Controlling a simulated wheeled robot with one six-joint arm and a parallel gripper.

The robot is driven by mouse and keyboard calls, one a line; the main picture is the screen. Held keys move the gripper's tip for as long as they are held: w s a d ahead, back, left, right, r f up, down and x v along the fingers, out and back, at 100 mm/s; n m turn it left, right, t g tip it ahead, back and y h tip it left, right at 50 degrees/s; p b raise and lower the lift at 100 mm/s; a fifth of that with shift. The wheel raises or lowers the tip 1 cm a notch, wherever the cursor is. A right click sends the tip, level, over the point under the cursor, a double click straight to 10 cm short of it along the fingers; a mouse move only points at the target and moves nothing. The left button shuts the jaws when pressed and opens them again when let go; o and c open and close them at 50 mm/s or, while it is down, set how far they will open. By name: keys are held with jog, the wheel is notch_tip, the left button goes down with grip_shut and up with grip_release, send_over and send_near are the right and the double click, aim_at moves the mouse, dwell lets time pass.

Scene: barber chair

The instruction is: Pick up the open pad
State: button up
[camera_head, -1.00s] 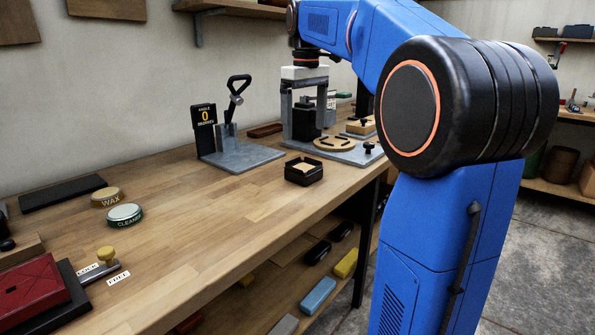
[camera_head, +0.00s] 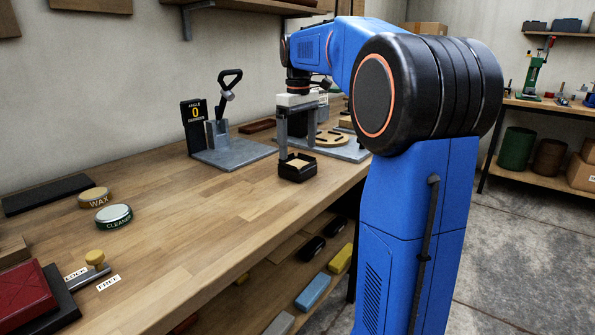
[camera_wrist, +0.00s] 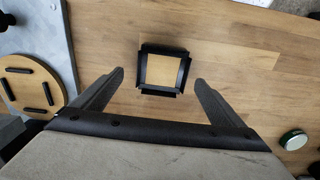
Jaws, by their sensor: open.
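The open pad is a small square black tray with a tan pad inside (camera_head: 297,170). It sits on the wooden bench near its front edge. My gripper (camera_head: 298,150) points down, with its grey fingers apart and nothing between them; in the head view its left finger comes down just behind the pad's tray. In the wrist view the pad (camera_wrist: 162,71) lies ahead, centred between the spread fingertips, its black rim fully visible. The fingers look above it; I cannot tell the exact height.
A grey fixture plate with a round tan disc (camera_head: 331,138) stands close behind the pad. An angle gauge stand (camera_head: 232,153) is to its left. The wax tin (camera_head: 94,198) and cleaner tin (camera_head: 114,216) lie further left. The bench between is clear.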

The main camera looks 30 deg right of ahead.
aim_at(297, 164)
jog(key=shift+a+f, duration=0.2)
jog(key=shift+f, duration=3.25)
jog(key=c, duration=1.3)
